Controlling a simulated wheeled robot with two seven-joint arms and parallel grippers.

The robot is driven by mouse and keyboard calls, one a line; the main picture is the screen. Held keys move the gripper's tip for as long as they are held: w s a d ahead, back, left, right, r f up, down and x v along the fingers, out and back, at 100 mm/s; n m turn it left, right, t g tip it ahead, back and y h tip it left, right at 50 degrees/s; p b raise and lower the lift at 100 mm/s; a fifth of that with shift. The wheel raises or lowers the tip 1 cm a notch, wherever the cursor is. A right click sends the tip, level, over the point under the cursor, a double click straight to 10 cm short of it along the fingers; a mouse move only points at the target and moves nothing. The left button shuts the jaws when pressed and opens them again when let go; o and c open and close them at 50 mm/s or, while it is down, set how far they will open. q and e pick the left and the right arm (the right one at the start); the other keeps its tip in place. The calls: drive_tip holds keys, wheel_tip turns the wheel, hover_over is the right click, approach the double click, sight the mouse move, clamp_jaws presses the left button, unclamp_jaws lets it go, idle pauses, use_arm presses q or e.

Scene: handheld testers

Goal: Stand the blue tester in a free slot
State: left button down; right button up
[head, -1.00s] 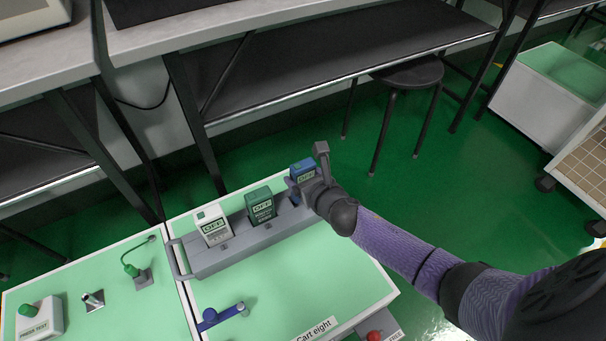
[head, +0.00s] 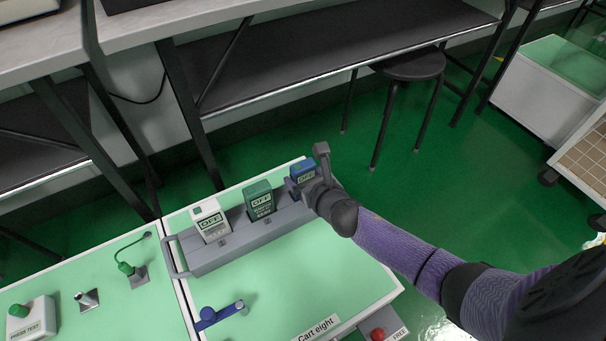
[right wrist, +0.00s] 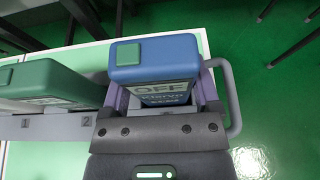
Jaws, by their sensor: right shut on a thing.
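The blue tester (head: 303,171) stands upright at the right end of the grey rack (head: 228,247), its screen reading OFF. My right gripper (head: 307,185) is shut on it; in the right wrist view the fingers (right wrist: 160,105) grip both sides of the blue tester (right wrist: 155,58). Its lower end is hidden by the gripper, so I cannot tell how deep it sits in the slot. A white tester (head: 210,220) and a green tester (head: 260,200) stand in the rack's other slots. The left gripper is not in view.
The rack is on a green-topped cart (head: 290,275) with a blue lever (head: 217,315) and a red button (head: 378,334) near its front. A second green-topped surface (head: 65,290) adjoins at left. A stool (head: 409,66) and benches stand behind.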

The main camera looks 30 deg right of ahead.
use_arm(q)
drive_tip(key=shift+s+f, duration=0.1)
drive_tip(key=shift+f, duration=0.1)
use_arm(e)
drive_tip(key=shift+f, duration=0.3)
